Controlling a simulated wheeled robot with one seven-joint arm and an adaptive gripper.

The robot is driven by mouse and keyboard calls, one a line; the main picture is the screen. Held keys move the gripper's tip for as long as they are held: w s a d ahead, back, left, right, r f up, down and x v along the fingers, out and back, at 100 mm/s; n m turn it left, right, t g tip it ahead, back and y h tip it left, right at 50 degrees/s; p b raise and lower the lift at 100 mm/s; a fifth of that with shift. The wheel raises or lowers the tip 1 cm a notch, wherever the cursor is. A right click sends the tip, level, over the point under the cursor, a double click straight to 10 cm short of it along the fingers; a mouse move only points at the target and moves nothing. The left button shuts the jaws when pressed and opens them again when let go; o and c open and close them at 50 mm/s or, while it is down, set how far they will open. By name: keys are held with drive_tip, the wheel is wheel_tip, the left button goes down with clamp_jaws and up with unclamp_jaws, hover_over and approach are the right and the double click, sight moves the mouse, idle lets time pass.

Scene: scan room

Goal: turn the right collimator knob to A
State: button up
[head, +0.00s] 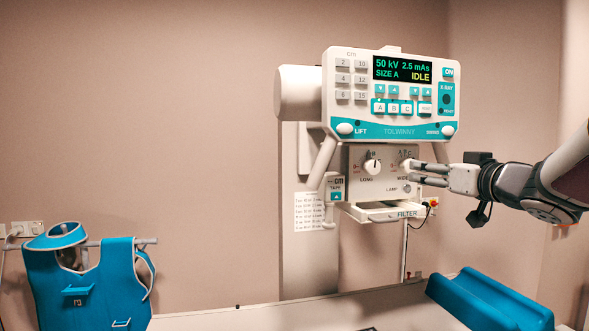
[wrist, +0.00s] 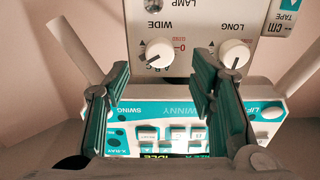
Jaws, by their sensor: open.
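The right collimator knob (wrist: 160,52), white and marked WIDE, shows upside down in the wrist view. A dark pointer mark on it seems to lie on its side toward the small letters; which letter it meets is too small to tell. The matching LONG knob (head: 372,166) is to its left in the head view.
The control panel (head: 390,131) overhangs the collimator closely. A filter tray (head: 390,209) sticks out below. A blue padded support (head: 490,300) lies on the table (head: 265,316); a blue apron (head: 85,285) hangs at left.

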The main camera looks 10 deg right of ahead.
sight(404, 165)
drive_tip(key=w, duration=0.6)
drive_tip(key=shift+w, duration=0.2)
drive_tip(key=shift+a, duration=0.1)
drive_tip(key=c, duration=1.2)
